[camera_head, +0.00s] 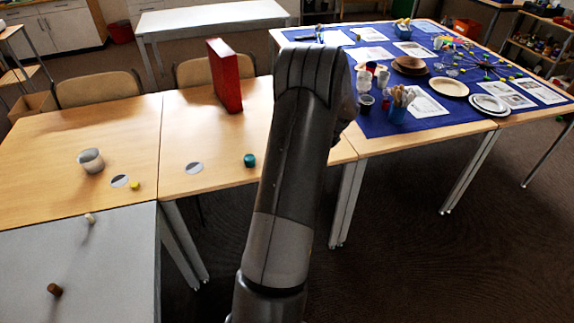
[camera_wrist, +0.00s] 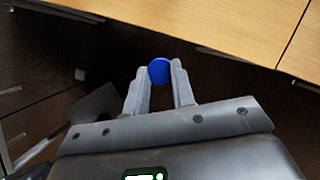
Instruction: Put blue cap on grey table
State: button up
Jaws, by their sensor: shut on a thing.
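A round blue cap (camera_wrist: 159,71) sits between the two fingertips of my gripper (camera_wrist: 161,77) in the wrist view. The gripper is shut on it and holds it over dark floor, beside a wooden table edge. In the head view my arm covers the gripper, and the blue cap cannot be seen. The grey table (camera_head: 110,275) is at the lower left of the head view, left of my arm. A small brown peg-like thing (camera_head: 54,289) and a small pale one (camera_head: 90,218) stand on it.
Wooden tables (camera_head: 60,195) adjoin the grey table's far edge. They hold a whitish cup (camera_head: 91,161), a yellow piece (camera_head: 135,185), a teal cap (camera_head: 249,160) and a tall red box (camera_head: 224,76). A blue cloth (camera_head: 385,125) with crockery lies at right. Much of the grey table is clear.

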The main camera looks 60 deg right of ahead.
jog(key=shift+w, duration=0.1)
jog(key=w+f, duration=0.2)
jog(key=w, duration=0.1)
jog(key=w+f, duration=0.2)
jog(key=w, duration=0.2)
jog(key=w+f, duration=0.3)
jog(key=w, duration=0.1)
jog(key=shift+w+d, duration=0.15)
jog(key=shift+d, duration=0.15)
jog(key=shift+w+f, duration=0.1)
jog(key=shift+w, duration=0.05)
jog(key=shift+f, duration=1.7)
jog(key=shift+f, duration=0.2)
jog(key=o, duration=1)
jog(key=shift+c, duration=0.2)
